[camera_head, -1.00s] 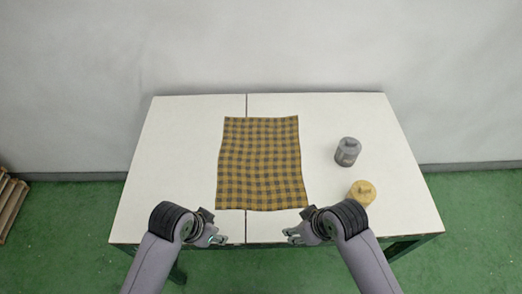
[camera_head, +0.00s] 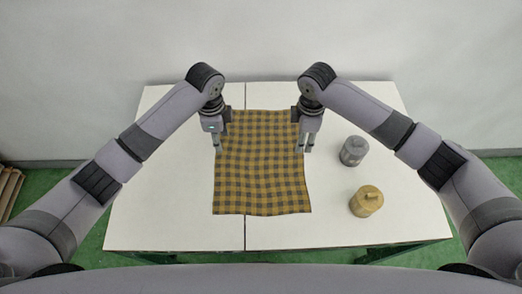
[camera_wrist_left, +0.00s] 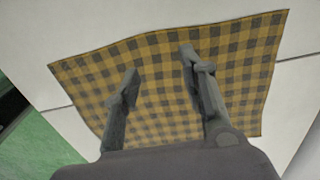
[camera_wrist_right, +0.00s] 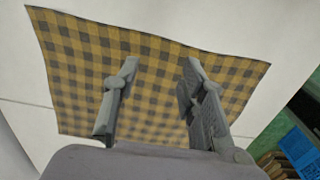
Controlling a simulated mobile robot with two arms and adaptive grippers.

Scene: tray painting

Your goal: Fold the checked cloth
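The yellow and dark checked cloth (camera_head: 262,175) lies spread out flat on the white table, with slightly wavy edges. My left gripper (camera_head: 218,150) is above the cloth's left edge, toward its far half, pointing down. My right gripper (camera_head: 304,150) is above the cloth's right edge at about the same depth. In the left wrist view the left fingers (camera_wrist_left: 158,62) are apart with cloth seen between them. In the right wrist view the right fingers (camera_wrist_right: 160,75) are apart too, with cloth below. Neither holds anything.
A grey lidded pot (camera_head: 353,151) and a yellow lidded pot (camera_head: 366,201) stand on the table (camera_head: 160,205) to the right of the cloth. The table's left side is clear. A wooden pallet (camera_head: 10,190) is on the green floor at the far left.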

